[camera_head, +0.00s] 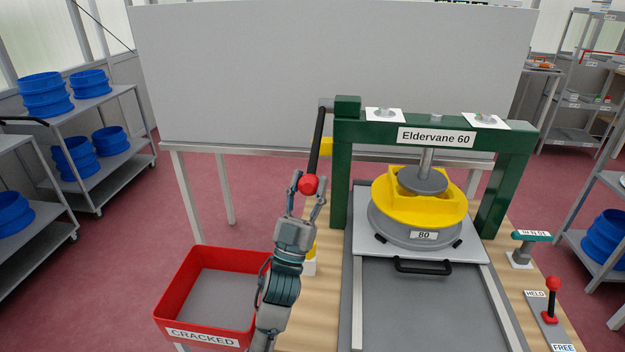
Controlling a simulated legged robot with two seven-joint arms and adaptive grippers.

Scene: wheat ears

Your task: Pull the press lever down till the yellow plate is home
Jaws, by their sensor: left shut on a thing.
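The green press frame (341,180), labelled "Eldervane 60", stands on the wooden bench. Its black lever (318,138) hangs down on the left side and ends in a red ball knob (308,184). My left gripper (309,187) is shut on the red knob, with a finger on each side of it. The yellow plate (393,206) sits on a grey round base (400,232) marked "80". The press ram (424,178) comes down onto or just over the yellow plate; I cannot tell if they touch. My right gripper is not in view.
A red "CRACKED" bin (178,288) stands at the lower left. A black-handled sliding tray (375,246) carries the base. A red-knobbed HELD/FREE switch (551,300) is at the right. Shelves with blue tubs (42,92) stand left and right.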

